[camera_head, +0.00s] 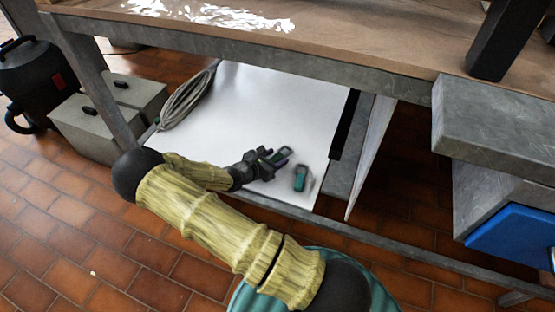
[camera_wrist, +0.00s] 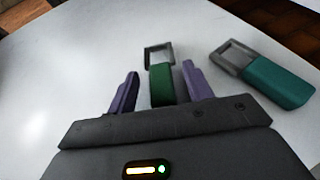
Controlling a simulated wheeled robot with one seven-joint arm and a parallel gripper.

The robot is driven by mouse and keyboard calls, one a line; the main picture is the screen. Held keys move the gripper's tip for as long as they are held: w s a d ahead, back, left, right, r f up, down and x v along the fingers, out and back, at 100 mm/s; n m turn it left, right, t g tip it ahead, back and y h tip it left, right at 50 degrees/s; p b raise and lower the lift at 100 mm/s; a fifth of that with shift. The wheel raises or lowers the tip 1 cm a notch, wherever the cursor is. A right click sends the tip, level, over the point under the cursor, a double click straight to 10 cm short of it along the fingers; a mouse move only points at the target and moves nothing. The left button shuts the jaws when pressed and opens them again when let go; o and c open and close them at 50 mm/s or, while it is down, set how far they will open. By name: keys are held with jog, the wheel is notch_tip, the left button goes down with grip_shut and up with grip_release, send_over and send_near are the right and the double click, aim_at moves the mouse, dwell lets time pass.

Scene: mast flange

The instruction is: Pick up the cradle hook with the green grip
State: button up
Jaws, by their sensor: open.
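The cradle hook with the green grip (camera_wrist: 161,86) lies on a white shelf; its grey square loop points away from my gripper. In the head view this hook (camera_head: 283,153) shows just beyond my gripper's fingers. My gripper (camera_wrist: 158,88) is open, with one purple finger on each side of the green grip. I cannot tell whether the fingers touch it. A second hook with a teal grip (camera_wrist: 279,82) lies to the right, apart from the fingers. It also shows in the head view (camera_head: 300,178).
The white shelf (camera_head: 290,95) sits under a wooden-topped bench (camera_head: 330,45) with a metal front rail above my arm. A coiled grey cable (camera_head: 188,97) lies at the shelf's left. Grey boxes (camera_head: 85,127) stand on the floor left. The shelf's middle is clear.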

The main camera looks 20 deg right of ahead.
aim_at(275, 159)
jog(key=c, duration=1.1)
jog(key=shift+r, duration=0.1)
notch_tip(275, 159, up, 10)
jog(key=p, duration=0.6)
